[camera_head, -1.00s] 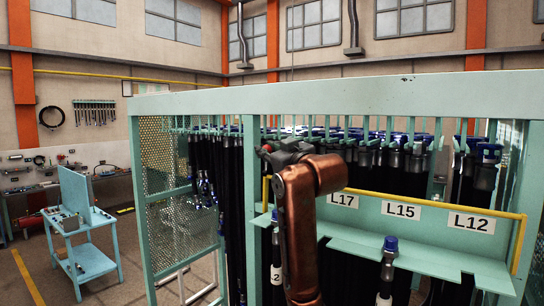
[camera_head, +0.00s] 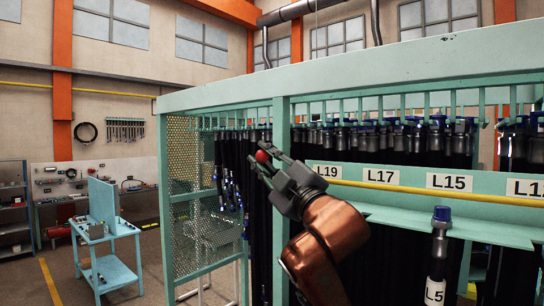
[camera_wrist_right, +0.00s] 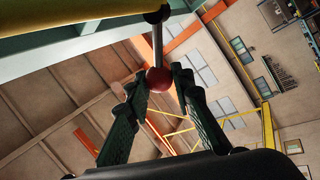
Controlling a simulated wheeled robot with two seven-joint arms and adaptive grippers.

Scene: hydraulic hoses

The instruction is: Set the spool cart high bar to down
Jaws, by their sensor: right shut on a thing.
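The spool cart's yellow high bar (camera_head: 420,188) runs across the front of the green rack, just below the labels L19, L17 and L15. A yellow bar (camera_wrist_right: 60,14) also shows at the top left of the right wrist view. My right gripper (camera_head: 265,161) is at the left end of the bar, beside the rack's front post. Its fingers are shut on a red ball knob (camera_wrist_right: 158,80), which sits on a short grey rod (camera_wrist_right: 156,44) with a dark end. My left gripper is not in view.
The green rack (camera_head: 360,77) holds several dark hoses with blue caps, hanging close behind my right arm. A hose labelled L5 (camera_head: 437,260) stands at the front. A blue cart (camera_head: 112,245) stands at the left, with open floor around it.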

